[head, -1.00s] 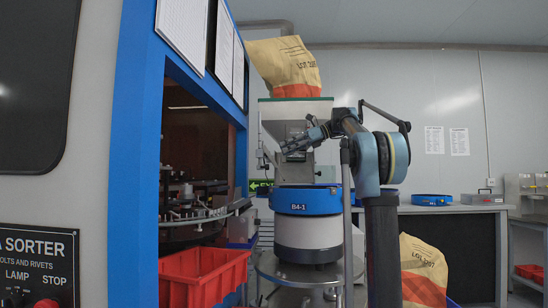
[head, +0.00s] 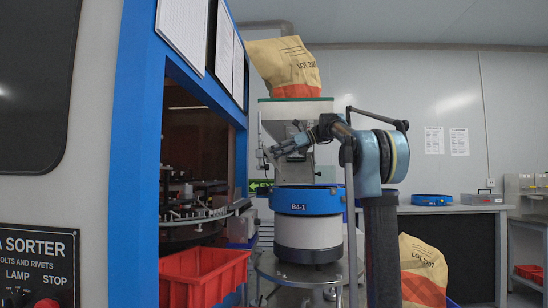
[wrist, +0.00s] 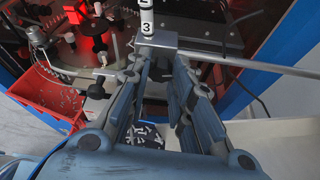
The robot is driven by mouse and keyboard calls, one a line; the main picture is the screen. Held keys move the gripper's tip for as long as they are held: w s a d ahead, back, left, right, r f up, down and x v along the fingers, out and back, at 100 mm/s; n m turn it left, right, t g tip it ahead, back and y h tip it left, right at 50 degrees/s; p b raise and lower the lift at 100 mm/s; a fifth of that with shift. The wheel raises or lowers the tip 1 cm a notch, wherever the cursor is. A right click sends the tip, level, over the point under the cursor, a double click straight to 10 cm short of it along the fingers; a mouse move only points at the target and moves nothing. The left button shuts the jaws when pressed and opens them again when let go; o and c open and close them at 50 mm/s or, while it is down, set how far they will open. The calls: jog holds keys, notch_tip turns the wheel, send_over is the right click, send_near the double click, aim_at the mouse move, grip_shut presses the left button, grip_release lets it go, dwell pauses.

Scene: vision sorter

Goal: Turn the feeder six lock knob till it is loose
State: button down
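My gripper (head: 278,154) reaches left from the arm in the head view, in front of the hopper. Just beyond the fingertips is a grey clamp block (wrist: 160,42) on a white post (wrist: 146,16) marked 3, with a metal rod (wrist: 230,60) running right. Whether the fingers touch the block is not clear. Several dark knobs (wrist: 97,90) show on the machine to the left. I cannot tell which knob belongs to feeder six; no such label is readable.
A blue feeder bowl marked B4-1 (head: 306,201) stands below the gripper, under the hopper (head: 292,112). A red bin (head: 203,277) sits at the sorter's opening, close to its blue frame (head: 137,150). A paper sack (head: 422,270) stands behind my arm.

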dwell(0.3)
jog(key=shift+s+n+t, duration=0.2)
jog(key=shift+n+t, duration=1.6)
jog(key=shift+n, duration=0.7)
jog(key=c, duration=1.7)
grip_release()
jog(key=v, duration=1.2)
jog(key=shift+f, duration=0.2)
